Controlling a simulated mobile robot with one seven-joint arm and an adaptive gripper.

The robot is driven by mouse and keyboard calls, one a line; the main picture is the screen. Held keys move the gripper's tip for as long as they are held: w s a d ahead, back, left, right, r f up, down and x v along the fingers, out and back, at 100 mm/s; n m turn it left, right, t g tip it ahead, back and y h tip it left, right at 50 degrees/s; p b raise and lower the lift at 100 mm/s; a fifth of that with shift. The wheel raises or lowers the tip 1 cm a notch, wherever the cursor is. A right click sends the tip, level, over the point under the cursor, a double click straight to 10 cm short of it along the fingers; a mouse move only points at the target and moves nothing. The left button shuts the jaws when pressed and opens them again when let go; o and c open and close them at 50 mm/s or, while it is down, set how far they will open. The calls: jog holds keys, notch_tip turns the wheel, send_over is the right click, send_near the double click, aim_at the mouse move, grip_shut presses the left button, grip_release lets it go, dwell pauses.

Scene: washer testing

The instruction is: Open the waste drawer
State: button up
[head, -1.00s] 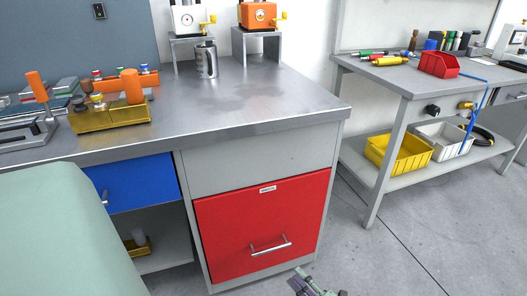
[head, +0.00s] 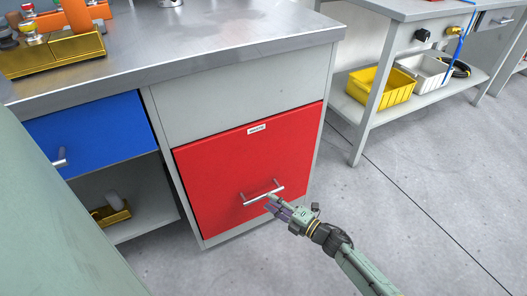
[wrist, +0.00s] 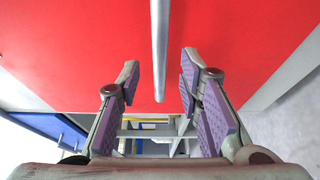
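The waste drawer is the red front (head: 225,168) with a white label near its top edge, and it sits flush in the grey cabinet. Its silver bar handle (head: 262,191) runs across the lower part of the front. My gripper (head: 272,204) is at the handle in the head view. In the wrist view my gripper (wrist: 160,85) is open, with purple-padded fingers apart. The handle (wrist: 159,45) lies between the two fingers there, with a gap to each side. The red front (wrist: 90,45) fills the upper wrist view. Whether a finger touches the handle I cannot tell.
A blue drawer (head: 95,122) with a handle is left of the red one, above an open shelf (head: 140,215). A metal worktop (head: 190,50) lies above. A side table with a yellow bin (head: 381,88) stands at right. The floor (head: 430,190) is clear.

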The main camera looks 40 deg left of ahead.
aim_at(264, 195)
jog(key=shift+a, duration=2.25)
jog(key=shift+c, duration=0.2)
grip_shut()
